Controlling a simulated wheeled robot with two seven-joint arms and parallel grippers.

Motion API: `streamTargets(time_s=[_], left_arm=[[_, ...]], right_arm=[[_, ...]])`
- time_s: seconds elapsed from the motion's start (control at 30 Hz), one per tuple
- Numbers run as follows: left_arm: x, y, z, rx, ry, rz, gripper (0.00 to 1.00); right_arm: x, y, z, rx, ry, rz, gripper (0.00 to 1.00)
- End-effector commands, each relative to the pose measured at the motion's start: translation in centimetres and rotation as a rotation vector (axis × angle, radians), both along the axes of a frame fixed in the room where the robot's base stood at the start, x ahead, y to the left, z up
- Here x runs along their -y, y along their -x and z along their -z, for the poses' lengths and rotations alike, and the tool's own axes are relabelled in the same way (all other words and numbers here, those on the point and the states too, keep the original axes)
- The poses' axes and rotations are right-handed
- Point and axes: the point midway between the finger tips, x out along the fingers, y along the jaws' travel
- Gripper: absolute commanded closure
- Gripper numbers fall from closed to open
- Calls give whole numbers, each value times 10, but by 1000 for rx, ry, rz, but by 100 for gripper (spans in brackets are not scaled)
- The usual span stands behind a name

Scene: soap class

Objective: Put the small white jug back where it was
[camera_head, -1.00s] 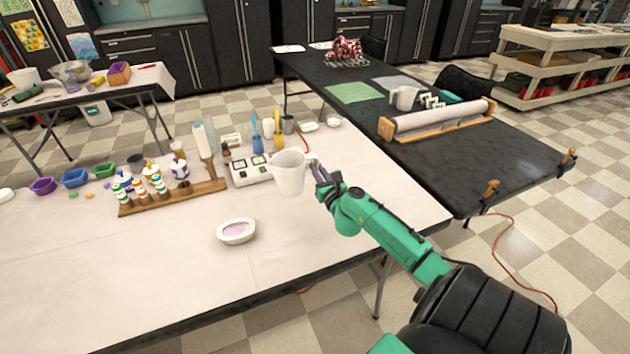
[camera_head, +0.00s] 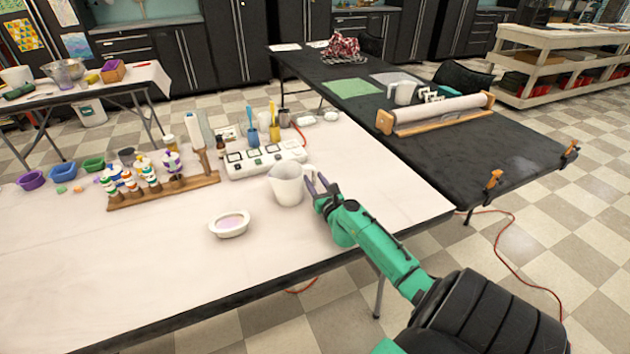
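The small white jug (camera_head: 287,186) stands upright on the near pale-topped table (camera_head: 120,270), in front of a white multi-switch box. Its handle is on the right side, towards my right gripper (camera_head: 317,184). The two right fingertips are spread apart close by the handle. Whether they still touch it is too small to tell. My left gripper is not in view.
A white bowl with pinkish contents (camera_head: 230,223) stands left of the jug. The white switch box (camera_head: 265,158) is just behind it. A wooden rack with small bottles (camera_head: 165,188) is further left. The table front is clear.

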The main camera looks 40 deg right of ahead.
Motion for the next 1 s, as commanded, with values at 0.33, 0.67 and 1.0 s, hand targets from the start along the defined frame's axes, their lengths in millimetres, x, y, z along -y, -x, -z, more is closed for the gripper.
streamTargets(time_s=[0.33,0.67,1.0], left_arm=[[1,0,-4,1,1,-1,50],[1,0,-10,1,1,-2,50],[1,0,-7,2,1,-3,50]], right_arm=[[-3,7,-3,-3,0,0,56],[-29,75,-1,-4,-3,2,56],[-44,113,-3,0,0,1,56]])
